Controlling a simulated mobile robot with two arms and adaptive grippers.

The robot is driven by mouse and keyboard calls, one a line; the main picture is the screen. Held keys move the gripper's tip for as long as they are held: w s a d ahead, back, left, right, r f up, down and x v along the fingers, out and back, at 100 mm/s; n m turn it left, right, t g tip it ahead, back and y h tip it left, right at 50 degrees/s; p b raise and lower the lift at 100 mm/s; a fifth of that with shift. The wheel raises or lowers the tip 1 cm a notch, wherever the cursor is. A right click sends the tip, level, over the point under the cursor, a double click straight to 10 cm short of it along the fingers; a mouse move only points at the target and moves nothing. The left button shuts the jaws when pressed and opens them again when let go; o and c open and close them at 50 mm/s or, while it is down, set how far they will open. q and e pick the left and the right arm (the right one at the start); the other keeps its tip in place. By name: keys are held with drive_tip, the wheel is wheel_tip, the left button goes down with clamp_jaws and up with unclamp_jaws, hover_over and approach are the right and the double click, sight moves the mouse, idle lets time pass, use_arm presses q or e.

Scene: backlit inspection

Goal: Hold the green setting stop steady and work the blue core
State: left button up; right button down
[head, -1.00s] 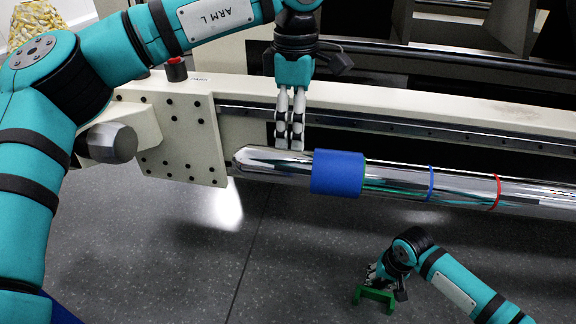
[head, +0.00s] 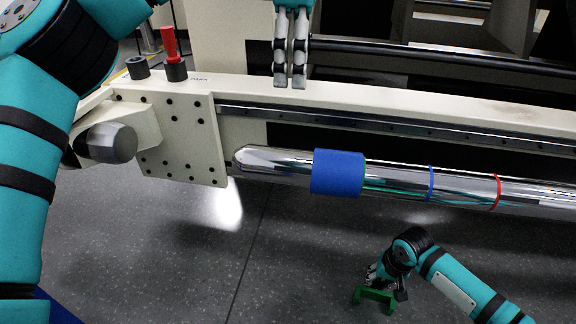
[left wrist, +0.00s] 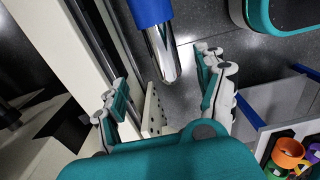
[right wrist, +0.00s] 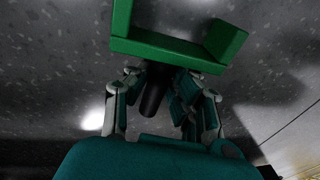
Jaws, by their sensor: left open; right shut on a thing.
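The blue core (head: 338,173) is a sleeve around a shiny horizontal bar (head: 400,181). A green ring (head: 364,177) shows at its right edge, with a blue ring (head: 431,183) and a red ring (head: 497,191) further right. My left gripper (head: 290,82) is open and empty, above and behind the bar, apart from the core. The core also shows at the top of the left wrist view (left wrist: 150,10). My right gripper (head: 375,283) is shut on the green setting stop (head: 376,296), a U-shaped piece held below and in front of the bar. The stop fills the top of the right wrist view (right wrist: 170,50).
A cream machine beam with a rail (head: 400,125) runs behind the bar. A plate with a grey knob (head: 112,143) stands left of the bar's rounded end. A red peg (head: 169,45) stands on top.

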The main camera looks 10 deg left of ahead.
use_arm(q)
drive_tip(key=shift+r, duration=0.7)
use_arm(e)
drive_tip(key=c, duration=1.1)
unclamp_jaws()
